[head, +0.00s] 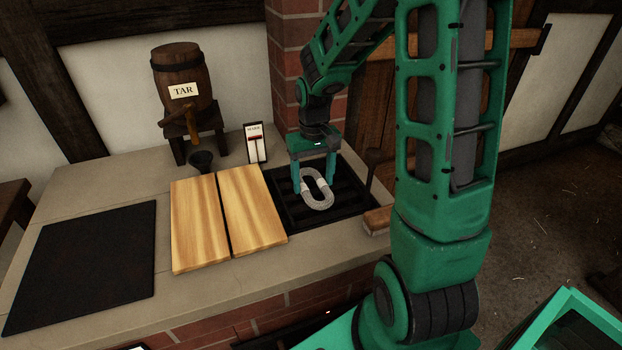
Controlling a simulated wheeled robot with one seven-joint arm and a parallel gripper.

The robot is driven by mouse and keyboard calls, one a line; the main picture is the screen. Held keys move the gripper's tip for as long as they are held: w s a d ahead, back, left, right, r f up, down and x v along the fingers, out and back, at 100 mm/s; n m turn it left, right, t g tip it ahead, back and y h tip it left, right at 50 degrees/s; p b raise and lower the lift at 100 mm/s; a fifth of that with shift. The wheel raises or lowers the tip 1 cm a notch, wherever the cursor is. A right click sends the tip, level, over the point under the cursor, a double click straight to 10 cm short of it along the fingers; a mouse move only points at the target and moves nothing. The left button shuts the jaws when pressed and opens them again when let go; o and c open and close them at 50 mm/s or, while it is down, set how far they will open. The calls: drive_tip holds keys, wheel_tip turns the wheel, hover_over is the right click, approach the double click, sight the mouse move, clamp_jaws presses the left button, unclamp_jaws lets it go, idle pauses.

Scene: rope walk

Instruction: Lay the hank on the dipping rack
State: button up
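The hank (317,203) is a pale grey oval loop with a lighter band at its upper left. It shows against a black barred rack (285,215) set in the stone top; I cannot tell whether it rests on the bars or hangs just above them. My gripper (314,184) points down over the rack, its two teal fingers spread, one at each side of the hank's upper part. Whether the fingers press on the hank or stand slightly clear is not visible.
Two wooden boards (198,225) lie left of the rack, and a dark mat (85,262) lies further left. A tar barrel (183,77) on a stand, a dark cup (202,161) and a small gauge (256,143) stand behind. An upright dark handle (372,165) stands right of the rack.

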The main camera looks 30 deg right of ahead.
sight(313, 190)
drive_tip(key=shift+o, duration=1.1)
wheel_tip(313, 190, up, 12)
drive_tip(key=shift+r, duration=0.15)
